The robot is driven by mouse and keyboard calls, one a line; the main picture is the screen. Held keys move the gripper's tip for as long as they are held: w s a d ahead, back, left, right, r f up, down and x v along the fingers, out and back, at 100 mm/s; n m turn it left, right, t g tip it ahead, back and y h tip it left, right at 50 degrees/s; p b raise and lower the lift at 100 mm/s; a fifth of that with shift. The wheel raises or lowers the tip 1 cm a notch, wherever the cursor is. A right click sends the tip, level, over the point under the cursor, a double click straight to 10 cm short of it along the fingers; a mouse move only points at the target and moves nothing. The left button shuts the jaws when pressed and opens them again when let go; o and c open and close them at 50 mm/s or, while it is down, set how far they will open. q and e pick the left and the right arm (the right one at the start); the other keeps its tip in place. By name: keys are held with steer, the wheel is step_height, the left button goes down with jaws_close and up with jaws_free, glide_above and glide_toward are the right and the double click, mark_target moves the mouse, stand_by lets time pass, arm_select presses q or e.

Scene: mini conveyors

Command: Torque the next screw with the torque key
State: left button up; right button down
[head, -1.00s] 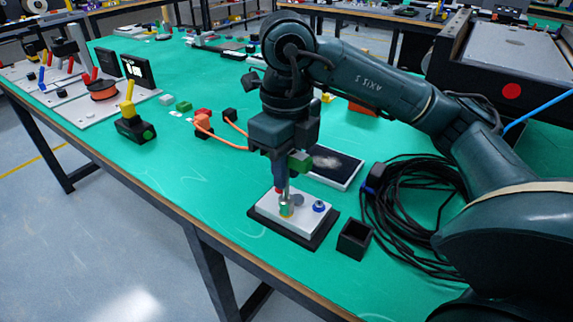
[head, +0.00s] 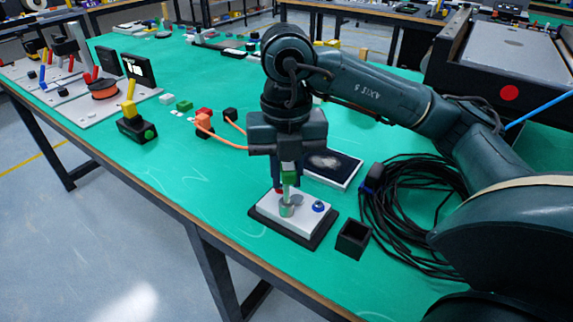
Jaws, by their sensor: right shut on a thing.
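My right gripper (head: 287,176) points straight down and is shut on the torque key (head: 288,180), which has a green part and a metal shaft. The key stands upright over a white plate (head: 273,207) on a black base (head: 283,230). Its lower end meets a round greenish-grey fitting (head: 286,209) on the plate; any screw under it is hidden. A blue knob-like part (head: 318,206) is on the plate to the right, and a small red part shows behind the key. My left gripper is out of view.
A small black open box (head: 353,239) stands right of the base. A coil of black cable (head: 410,215) lies further right, and a dark framed panel (head: 333,165) lies behind. An orange cable (head: 228,142) runs left of my gripper. Green table is clear in front left.

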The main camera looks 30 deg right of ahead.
steer(key=m, duration=0.3)
steer(key=shift+r+p, duration=0.1)
steer(key=shift+p, duration=0.3)
steer(key=m+p, duration=0.1)
steer(key=m, duration=0.3)
steer(key=shift+m, duration=0.3)
steer(key=m+p, duration=0.1)
steer(key=m, duration=0.3)
steer(key=shift+m+p, duration=0.35)
steer(key=shift+m, duration=0.65)
